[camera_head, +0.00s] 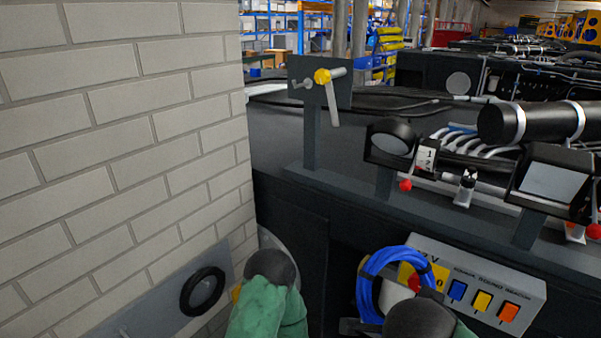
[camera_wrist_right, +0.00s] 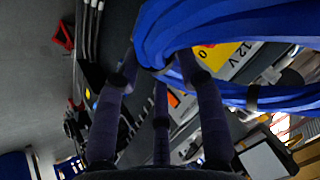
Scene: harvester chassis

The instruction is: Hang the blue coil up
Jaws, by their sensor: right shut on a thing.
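The blue coil (camera_head: 379,272) is a bundled loop at the lower middle of the head view, in front of the grey switch box. It fills the top right of the right wrist view (camera_wrist_right: 215,28). My right gripper (camera_wrist_right: 160,75) is shut on the coil's near side, with its fingertips at the blue strands. A grey plate (camera_head: 343,98) on a post bears a small metal hook (camera_head: 302,84) and a yellow-and-pale handle. A lower panel (camera_head: 150,310) on the brick wall bears a black ring (camera_head: 203,290). My left gripper (camera_head: 270,268) is near this panel, its fingers hidden behind the wrist.
A brick wall (camera_head: 120,120) fills the left. The switch box (camera_head: 490,285) has blue, yellow and orange buttons. Lamps (camera_head: 548,180), a black cylinder (camera_head: 530,122) and cables stand along the chassis at right. The space between the coil and the plate looks clear.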

